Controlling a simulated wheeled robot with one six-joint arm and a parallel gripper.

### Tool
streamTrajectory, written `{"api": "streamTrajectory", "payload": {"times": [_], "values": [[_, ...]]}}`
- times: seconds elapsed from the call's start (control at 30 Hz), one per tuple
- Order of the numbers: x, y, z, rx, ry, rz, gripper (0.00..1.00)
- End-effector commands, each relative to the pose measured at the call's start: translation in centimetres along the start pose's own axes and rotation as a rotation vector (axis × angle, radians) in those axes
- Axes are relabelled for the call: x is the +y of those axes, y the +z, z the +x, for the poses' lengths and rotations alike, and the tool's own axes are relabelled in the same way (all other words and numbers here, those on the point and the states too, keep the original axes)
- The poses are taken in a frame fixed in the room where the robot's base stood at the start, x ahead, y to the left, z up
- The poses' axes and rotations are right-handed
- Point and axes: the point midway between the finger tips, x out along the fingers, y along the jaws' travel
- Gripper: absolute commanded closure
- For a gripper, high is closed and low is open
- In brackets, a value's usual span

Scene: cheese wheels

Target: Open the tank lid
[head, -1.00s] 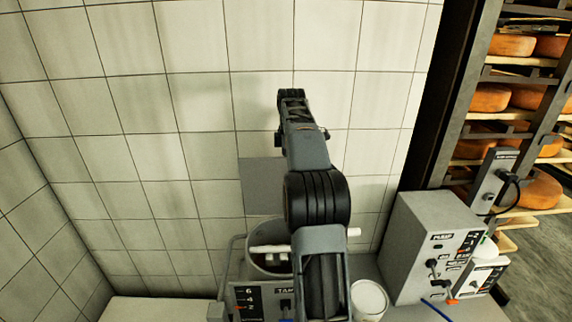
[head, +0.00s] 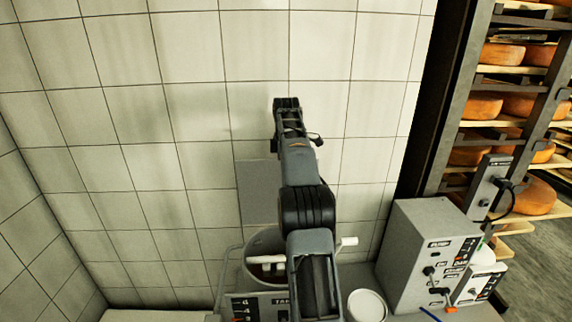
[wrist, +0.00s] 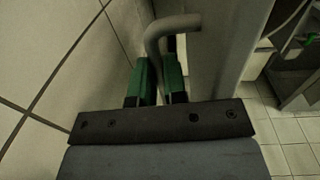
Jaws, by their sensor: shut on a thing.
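The tank (head: 250,245) stands at the bottom middle of the head view, its round top uncovered, with a reddish-brown inside partly visible. A flat grey panel, which looks like the tank lid (head: 258,192), stands roughly upright behind it near the wall. My arm covers part of the tank and lid. In the wrist view my gripper (wrist: 158,72) has green fingers shut on a bent grey bar, which looks like the lid handle (wrist: 178,22). A broad grey surface, likely the lid (wrist: 228,50), lies just right of it. My gripper is hidden in the head view.
A white round tub (head: 367,305) and a grey pump box (head: 425,245) with switches stand to the right. Cheese shelves are at far right. The tiled wall is close behind.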

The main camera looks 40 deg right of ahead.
Motion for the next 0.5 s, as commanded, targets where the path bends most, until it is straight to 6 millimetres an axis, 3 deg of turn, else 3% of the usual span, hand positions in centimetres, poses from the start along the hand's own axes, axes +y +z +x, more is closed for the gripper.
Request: {"api": "streamTrajectory", "payload": {"times": [0.03, 0.27, 0.5], "values": [[0.17, -0.01, 0.88, 0.000, -0.007, -0.004, 0.85], [0.15, 0.00, 0.89, -0.001, -0.008, -0.002, 0.63], [0.14, 0.01, 0.86, -0.001, -0.009, 0.000, 0.62]]}}
